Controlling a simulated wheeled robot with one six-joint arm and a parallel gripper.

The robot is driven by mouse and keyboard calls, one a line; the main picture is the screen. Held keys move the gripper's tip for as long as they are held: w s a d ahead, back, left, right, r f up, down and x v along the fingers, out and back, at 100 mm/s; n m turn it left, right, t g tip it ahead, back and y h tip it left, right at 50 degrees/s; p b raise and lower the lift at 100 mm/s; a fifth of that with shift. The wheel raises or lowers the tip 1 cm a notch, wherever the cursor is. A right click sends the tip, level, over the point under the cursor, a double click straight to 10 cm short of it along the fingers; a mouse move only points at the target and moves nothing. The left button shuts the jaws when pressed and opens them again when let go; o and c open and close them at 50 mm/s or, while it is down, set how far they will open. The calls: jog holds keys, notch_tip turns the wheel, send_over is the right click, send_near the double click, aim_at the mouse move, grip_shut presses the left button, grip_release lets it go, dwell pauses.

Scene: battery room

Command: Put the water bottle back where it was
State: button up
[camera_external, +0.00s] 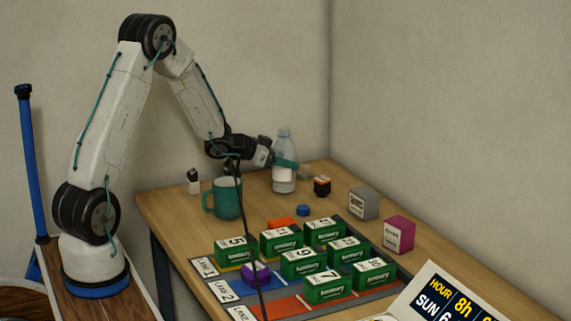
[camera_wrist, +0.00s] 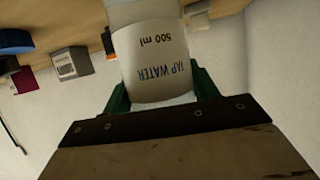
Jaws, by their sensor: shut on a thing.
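The water bottle (camera_external: 284,170) is clear with a white label and stands upright at the back of the wooden table, near the wall. I cannot tell whether its base touches the table. My gripper (camera_external: 284,163) is shut around the bottle's middle, reaching it from the left. In the wrist view the bottle (camera_wrist: 152,55) appears upside down, its label reading "TAP WATER 500 ml", between the green fingers of my gripper (camera_wrist: 163,92). The bottle's cap end is out of the wrist view.
A teal mug (camera_external: 227,199) stands left of the bottle. A small black and orange block (camera_external: 322,187), a grey box (camera_external: 363,204) and a magenta box (camera_external: 399,235) stand to the right. Several green battery boxes (camera_external: 303,263) fill the marked lanes in front. Walls close off the back.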

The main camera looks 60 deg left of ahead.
jog(key=shift+f, duration=0.2)
jog(key=o, duration=1.2)
jog(key=shift+s+r, duration=0.1)
jog(key=shift+r, duration=0.05)
jog(key=v, duration=1.2)
